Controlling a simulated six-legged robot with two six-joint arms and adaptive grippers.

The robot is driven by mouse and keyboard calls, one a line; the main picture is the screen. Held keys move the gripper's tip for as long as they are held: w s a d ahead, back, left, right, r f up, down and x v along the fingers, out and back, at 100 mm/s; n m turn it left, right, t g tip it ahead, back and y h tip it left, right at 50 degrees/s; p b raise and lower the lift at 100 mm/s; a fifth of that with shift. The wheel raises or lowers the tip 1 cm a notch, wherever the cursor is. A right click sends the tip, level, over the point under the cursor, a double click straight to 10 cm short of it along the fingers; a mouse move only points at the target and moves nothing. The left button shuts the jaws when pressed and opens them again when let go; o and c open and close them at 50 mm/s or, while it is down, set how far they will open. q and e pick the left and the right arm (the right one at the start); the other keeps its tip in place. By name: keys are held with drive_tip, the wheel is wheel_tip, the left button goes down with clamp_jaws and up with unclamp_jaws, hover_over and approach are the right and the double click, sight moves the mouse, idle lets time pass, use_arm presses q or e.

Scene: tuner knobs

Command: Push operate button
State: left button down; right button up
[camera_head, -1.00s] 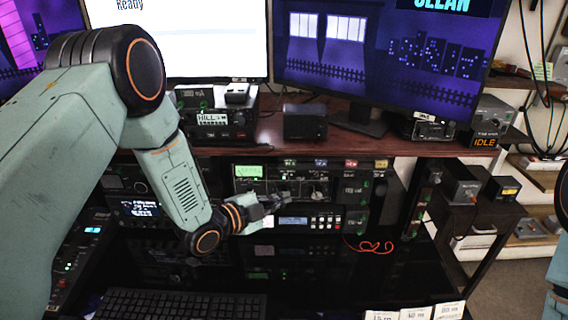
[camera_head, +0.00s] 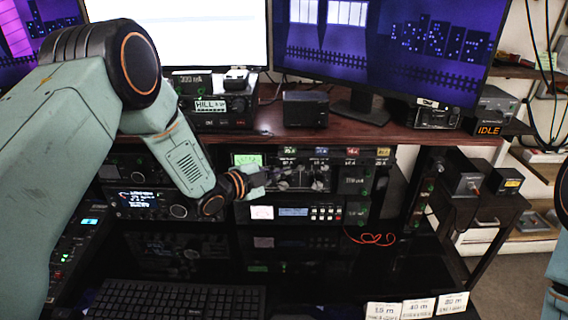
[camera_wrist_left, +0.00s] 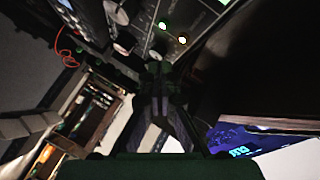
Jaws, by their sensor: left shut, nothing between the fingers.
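My left gripper (camera_head: 283,173) is shut and empty in front of the tuner panel (camera_head: 325,158) in the rack, near its knobs. I cannot tell whether it touches the panel. The panel has a green lit meter (camera_head: 247,159) at left and several coloured labels along its top. I cannot make out which control is the operate button. In the left wrist view, the shut fingers (camera_wrist_left: 160,100) are dark, below a panel with knobs and small lit buttons (camera_wrist_left: 162,24). My right gripper is out of view; only part of that arm shows at the right edge.
Below the tuner is a unit with a small display (camera_head: 293,211) and a row of buttons. A keyboard (camera_head: 175,299) and band cards (camera_head: 418,308) lie in front. A red cable (camera_head: 372,238) hangs at right.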

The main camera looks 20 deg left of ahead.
use_arm(q)
drive_tip(key=shift+w+a+b, duration=0.15)
drive_tip(key=shift+w+b, duration=0.05)
drive_tip(key=shift+w, duration=0.3)
drive_tip(key=shift+w+a+b, duration=0.15)
drive_tip(key=shift+w, duration=0.35)
drive_tip(key=shift+w, duration=0.15)
idle(0.7)
drive_tip(key=shift+w+a, duration=0.15)
drive_tip(key=shift+w, duration=0.1)
drive_tip(key=shift+w+a+b, duration=0.1)
drive_tip(key=shift+w+b, duration=0.25)
drive_tip(key=shift+b, duration=0.1)
idle(0.8)
drive_tip(key=shift+s+d+p, duration=0.25)
drive_tip(key=shift+s+p, duration=0.15)
drive_tip(key=shift+s, duration=0.4)
drive_tip(key=shift+s+d+p, duration=0.25)
drive_tip(key=shift+s+p, duration=0.1)
drive_tip(key=shift+s, duration=0.45)
drive_tip(key=shift+s+d+p, duration=0.2)
drive_tip(key=shift+s+p, duration=0.1)
drive_tip(key=shift+s, duration=0.45)
drive_tip(key=shift+s+d+p, duration=0.25)
drive_tip(key=shift+s+p, duration=0.1)
drive_tip(key=shift+s, duration=0.45)
